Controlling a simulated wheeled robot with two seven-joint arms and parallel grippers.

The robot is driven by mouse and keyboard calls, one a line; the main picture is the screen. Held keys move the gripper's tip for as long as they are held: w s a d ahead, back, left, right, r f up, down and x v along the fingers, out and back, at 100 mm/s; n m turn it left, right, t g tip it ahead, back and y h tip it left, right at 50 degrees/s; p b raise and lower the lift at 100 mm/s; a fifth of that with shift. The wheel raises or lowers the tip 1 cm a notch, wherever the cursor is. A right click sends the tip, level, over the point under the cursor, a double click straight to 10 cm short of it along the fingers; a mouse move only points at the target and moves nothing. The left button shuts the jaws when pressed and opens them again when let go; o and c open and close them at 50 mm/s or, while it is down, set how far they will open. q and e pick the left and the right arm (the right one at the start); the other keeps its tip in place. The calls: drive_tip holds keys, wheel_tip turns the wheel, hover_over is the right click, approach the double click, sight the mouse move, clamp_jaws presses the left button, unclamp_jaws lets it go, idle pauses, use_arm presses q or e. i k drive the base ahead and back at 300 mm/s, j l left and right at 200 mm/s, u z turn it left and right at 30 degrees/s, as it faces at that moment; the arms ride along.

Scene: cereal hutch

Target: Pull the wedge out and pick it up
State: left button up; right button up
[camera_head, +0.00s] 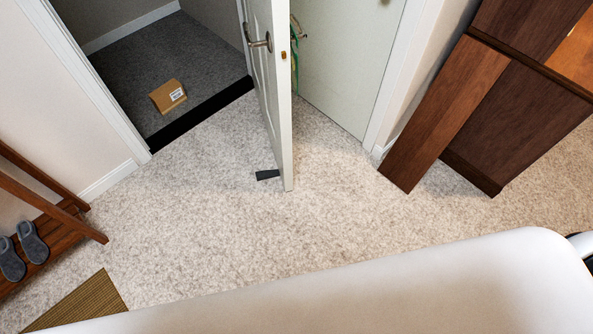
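A small dark grey wedge (267,175) lies on the carpet at the foot of the open white door (276,95). One end of it is at the door's lower left side, close to the free edge. How far it reaches under the door is hidden. Neither of my grippers is in view. A large pale surface of my own body fills the bottom of the picture.
A cardboard box (168,96) lies beyond the dark threshold (201,114). A wooden rack (48,212) with grey slippers (34,242) stands left, near a brown mat (83,307). A wooden cabinet (517,95) stands right. The carpet (230,235) before the door is clear.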

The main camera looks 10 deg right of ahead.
sight(261, 175)
drive_tip(key=i+j+z, duration=0.35)
drive_tip(key=i, duration=0.25)
drive_tip(key=i+j+z, duration=0.35)
drive_tip(key=i+j, duration=0.1)
drive_tip(key=i, duration=0.1)
